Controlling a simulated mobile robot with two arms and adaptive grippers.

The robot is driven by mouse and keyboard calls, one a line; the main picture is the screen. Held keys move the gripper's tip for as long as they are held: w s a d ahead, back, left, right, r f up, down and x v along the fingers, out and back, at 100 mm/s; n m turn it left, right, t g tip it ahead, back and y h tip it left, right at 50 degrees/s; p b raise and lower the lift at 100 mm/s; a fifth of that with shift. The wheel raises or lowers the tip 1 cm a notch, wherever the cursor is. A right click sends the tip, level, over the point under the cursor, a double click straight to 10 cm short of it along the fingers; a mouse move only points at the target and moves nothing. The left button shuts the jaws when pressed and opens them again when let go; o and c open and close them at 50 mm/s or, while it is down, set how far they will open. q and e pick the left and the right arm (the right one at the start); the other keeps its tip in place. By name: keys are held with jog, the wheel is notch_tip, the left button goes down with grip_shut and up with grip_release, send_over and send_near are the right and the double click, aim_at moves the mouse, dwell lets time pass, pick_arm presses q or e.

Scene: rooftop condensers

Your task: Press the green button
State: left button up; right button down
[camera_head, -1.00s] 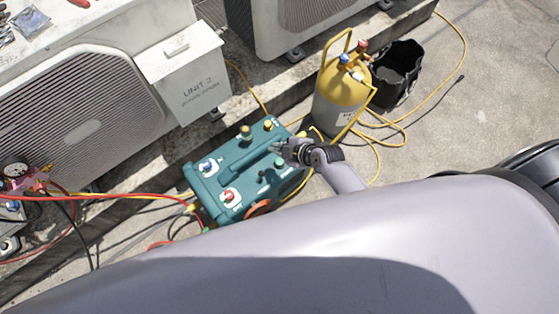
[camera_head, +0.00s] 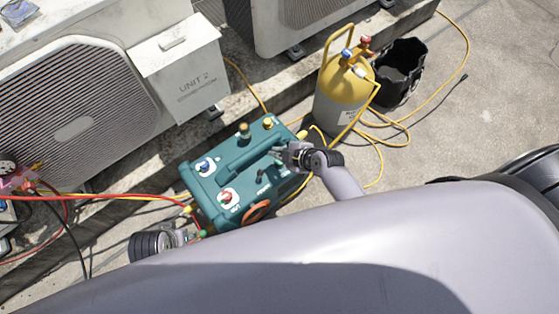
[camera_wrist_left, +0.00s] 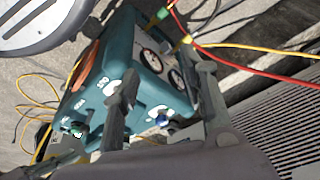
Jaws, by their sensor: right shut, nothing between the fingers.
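In the head view my right gripper (camera_head: 277,151) is shut and empty over the right part of that top, beside the teal handle (camera_head: 250,155). A green button does not show clearly; the gripper covers part of the panel. Whether it touches the panel I cannot tell. My left gripper (camera_head: 195,237) is beside the machine's lower left end. In the left wrist view its fingers (camera_wrist_left: 167,72) are spread, with the machine (camera_wrist_left: 118,58) beyond them.
A yellow-topped grey cylinder (camera_head: 342,95) and a black bucket (camera_head: 399,72) stand behind on the right, with yellow hoses around them. A box marked UNIT 2 (camera_head: 185,75) and condenser units are at the back left. Red and yellow hoses (camera_head: 120,197) run to the machine's left end.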

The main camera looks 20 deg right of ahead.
aim_at(278, 163)
notch_tip(278, 163, down, 4)
jog(key=b, duration=0.3)
jog(key=shift+r, duration=0.2)
pick_arm(q)
jog(key=w+v, duration=0.1)
jog(key=v, duration=1)
jog(key=shift+a+r+t, duration=0.15)
jog(key=shift+r+t, duration=0.1)
jog(key=shift+t, duration=0.15)
jog(key=shift+w+f, duration=0.1)
jog(key=shift+f, duration=0.05)
pick_arm(e)
jog(key=shift+f, duration=0.25)
jog(key=shift+f+b, duration=0.25)
jog(key=shift+b, duration=0.1)
pick_arm(q)
jog(key=shift+f, duration=0.2)
